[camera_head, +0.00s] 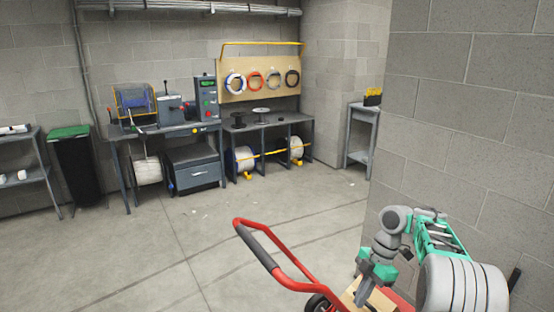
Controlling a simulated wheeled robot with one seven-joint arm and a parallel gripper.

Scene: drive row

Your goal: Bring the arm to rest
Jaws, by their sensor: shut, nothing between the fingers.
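My arm, grey and green, reaches in from the lower right corner and bends down at its wrist. My gripper (361,288) is at the low end of it, pointing down, shut with nothing held. It is over or in front of a tan board or box (380,301) at the bottom edge, beside the red hand truck (272,262). Whether the gripper touches the tan thing cannot be told. The lower part of the hand truck is cut off by the frame.
A grey block wall (480,120) stands close on the right, behind my arm. Workbenches (285,128) with machines and cable reels line the back wall. A green-lidded bin (75,170) and a shelf (30,178) are at left. The concrete floor (170,250) in the middle is open.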

